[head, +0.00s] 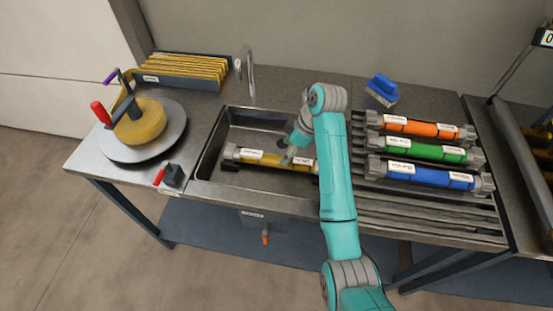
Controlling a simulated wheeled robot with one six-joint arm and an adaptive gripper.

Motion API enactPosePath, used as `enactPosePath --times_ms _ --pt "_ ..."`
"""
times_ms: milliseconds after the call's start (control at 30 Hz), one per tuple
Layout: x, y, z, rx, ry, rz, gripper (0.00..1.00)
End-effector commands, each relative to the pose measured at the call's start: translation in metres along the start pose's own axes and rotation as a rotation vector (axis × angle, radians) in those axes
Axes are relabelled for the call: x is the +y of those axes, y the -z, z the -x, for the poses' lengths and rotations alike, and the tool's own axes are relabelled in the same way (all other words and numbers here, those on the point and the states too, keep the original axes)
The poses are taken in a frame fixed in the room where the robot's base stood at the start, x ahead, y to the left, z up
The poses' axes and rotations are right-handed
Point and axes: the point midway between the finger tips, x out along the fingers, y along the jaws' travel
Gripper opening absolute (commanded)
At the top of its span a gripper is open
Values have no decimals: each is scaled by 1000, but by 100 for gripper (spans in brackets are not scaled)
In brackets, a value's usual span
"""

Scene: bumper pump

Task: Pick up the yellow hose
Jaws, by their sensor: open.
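The yellow hose (247,155) is a short cylinder with grey end fittings and white labels. It lies lengthwise, left to right, in the sink basin (219,137). My arm hides its right end in part. My gripper (288,160) is over the hose, right of its middle, pointing down. Its fingers are open. At this size I cannot tell whether they touch the hose or straddle it.
A rack to the right holds an orange hose (421,128), a green hose (425,150) and a blue hose (429,176). A faucet (247,72) rises behind the sink. A round turntable (115,151) with a yellow drum stands left. A blue brush (382,88) lies behind the rack.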

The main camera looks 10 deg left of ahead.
Motion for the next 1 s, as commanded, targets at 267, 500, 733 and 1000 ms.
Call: enactPosePath --times_ms 267,500,733,1000 --pt "0 1 -22 1 0 0 73" --pt "-1 6 -54 0 1 -1 73" --pt "0 6 -70 1 -2 0 73" --pt "0 6 -70 2 -2 -1 55"
